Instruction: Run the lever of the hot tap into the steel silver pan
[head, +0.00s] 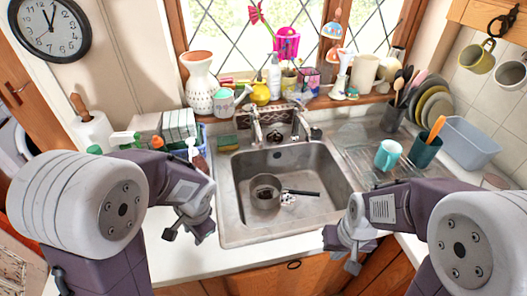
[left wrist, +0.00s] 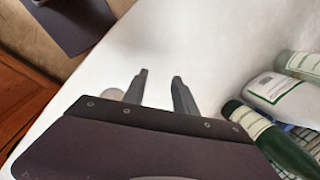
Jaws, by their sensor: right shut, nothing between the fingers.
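The steel silver pan (head: 264,197) sits in the sink basin, its black handle pointing right. The tap (head: 256,133) stands at the back of the sink with metal fittings on its left and right; I cannot tell which lever is the hot one. No water stream is visible. My left gripper (head: 183,236) is open and empty over the white counter left of the sink; its parted fingers show in the left wrist view (left wrist: 158,82). My right gripper (head: 352,264) is shut and empty near the sink's front right edge. Both grippers are well apart from tap and pan.
The steel sink (head: 232,232) has a drainer on its right with a turquoise mug (head: 388,155). Bottles (left wrist: 285,92) stand near the left gripper. The front left counter (head: 165,262) is clear.

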